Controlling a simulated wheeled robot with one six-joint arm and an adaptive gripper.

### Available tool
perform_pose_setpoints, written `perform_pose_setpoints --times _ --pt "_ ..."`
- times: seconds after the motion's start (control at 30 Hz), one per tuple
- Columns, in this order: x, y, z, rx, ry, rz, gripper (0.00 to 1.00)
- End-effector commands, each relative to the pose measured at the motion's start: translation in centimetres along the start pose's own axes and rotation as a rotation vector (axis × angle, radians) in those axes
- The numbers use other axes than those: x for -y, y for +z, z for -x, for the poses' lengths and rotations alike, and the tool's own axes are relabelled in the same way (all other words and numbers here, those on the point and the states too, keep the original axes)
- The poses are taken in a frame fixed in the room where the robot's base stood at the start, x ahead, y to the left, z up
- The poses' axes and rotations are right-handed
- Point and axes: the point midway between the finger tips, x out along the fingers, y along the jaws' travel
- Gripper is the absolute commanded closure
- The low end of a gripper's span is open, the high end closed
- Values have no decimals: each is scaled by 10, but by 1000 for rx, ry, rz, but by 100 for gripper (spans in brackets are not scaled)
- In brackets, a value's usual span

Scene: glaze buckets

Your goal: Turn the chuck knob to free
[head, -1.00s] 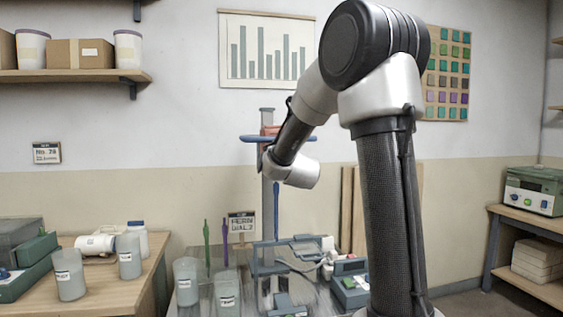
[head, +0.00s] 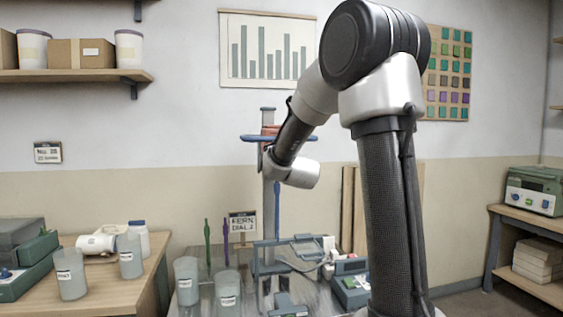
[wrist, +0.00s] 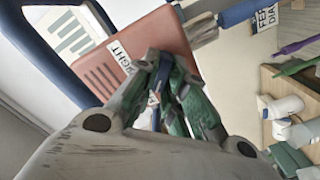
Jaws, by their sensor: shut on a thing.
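In the wrist view my gripper (wrist: 165,75), with green fingers, is shut on a small dark blue piece, the chuck knob (wrist: 155,92), at the face of a reddish housing (wrist: 150,48). The fingers cover most of the knob, so its setting cannot be read. White labels beside it are partly covered; one shows letters ending in "IGHT". In the head view the reddish housing (head: 270,129) sits high on a grey column (head: 268,205) behind my arm. The gripper and knob are hidden there by my wrist.
A blue ring (head: 250,138) surrounds the housing; its curve also fills the left of the wrist view (wrist: 40,50). Below stand grey cups (head: 228,292), green and purple tools, a "FERN DIAL 2" sign (head: 242,224) and a blue frame. A side table (head: 110,285) with jars is at left.

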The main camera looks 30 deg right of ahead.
Motion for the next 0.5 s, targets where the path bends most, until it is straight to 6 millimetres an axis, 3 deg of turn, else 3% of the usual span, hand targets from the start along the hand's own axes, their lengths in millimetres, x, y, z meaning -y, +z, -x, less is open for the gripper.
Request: perform_pose_setpoints --times 0.3,0.33,0.4,0.43,0.5 --pt "0 -1 0 -1 0 3 100" --pt "0 -1 0 -1 0 3 86" --pt "0 -1 0 -1 0 2 73" --pt "0 -1 0 -1 0 2 68" --pt "0 0 0 -1 0 2 66"
